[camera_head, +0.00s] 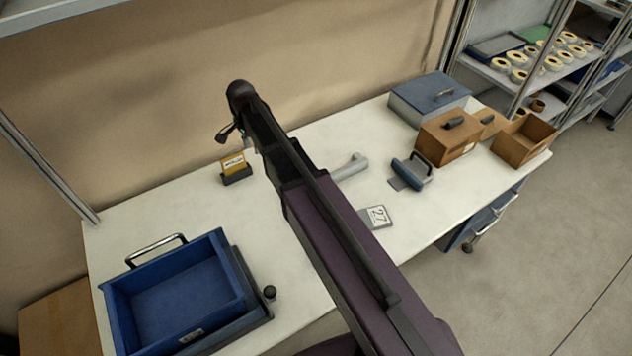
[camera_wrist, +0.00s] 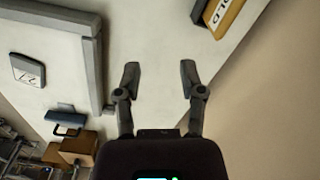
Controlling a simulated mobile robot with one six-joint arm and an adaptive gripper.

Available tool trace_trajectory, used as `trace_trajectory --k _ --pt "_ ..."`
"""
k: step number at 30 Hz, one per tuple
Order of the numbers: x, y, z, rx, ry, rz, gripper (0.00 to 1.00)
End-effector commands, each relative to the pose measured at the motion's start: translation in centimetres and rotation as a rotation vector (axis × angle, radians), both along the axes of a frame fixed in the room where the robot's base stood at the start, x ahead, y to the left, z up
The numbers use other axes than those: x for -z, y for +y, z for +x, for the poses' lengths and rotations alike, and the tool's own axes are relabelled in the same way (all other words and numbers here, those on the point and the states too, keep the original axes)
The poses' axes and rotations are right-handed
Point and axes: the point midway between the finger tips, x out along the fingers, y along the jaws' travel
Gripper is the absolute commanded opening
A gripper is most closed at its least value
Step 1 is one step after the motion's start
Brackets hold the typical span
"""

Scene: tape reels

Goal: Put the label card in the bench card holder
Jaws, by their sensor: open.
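A yellow label card (camera_head: 236,161) with dark print stands upright in the small dark bench card holder (camera_head: 237,177) near the back of the white bench. In the wrist view the yellow card (camera_wrist: 228,14) and part of the dark holder (camera_wrist: 200,10) show at the top right, cut off by the frame edge. My gripper (camera_wrist: 159,74) is open, with nothing between its fingers. It is apart from the card, off to one side. In the head view my arm hides most of the gripper.
On the white bench (camera_head: 165,205), a blue tray (camera_head: 180,292) stands front left. A plate marked 27 (camera_head: 377,216), a blue-handled tool (camera_head: 408,173), wooden boxes (camera_head: 447,137) and a grey-blue case (camera_head: 430,97) are to the right. A shelf behind holds tape reels (camera_head: 518,75).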

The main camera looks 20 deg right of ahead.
Motion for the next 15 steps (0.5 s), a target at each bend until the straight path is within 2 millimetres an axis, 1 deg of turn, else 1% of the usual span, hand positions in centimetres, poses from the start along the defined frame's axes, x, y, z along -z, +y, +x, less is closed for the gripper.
trace_trajectory --k 1,9,15 --pt "0.0 -1.7 -2.1 -0.056 0.000 0.000 0.52" --pt "0.0 -8.0 -9.1 -0.403 0.000 0.000 0.52" --pt "0.0 -11.8 -14.5 -0.658 0.001 -0.001 0.52"
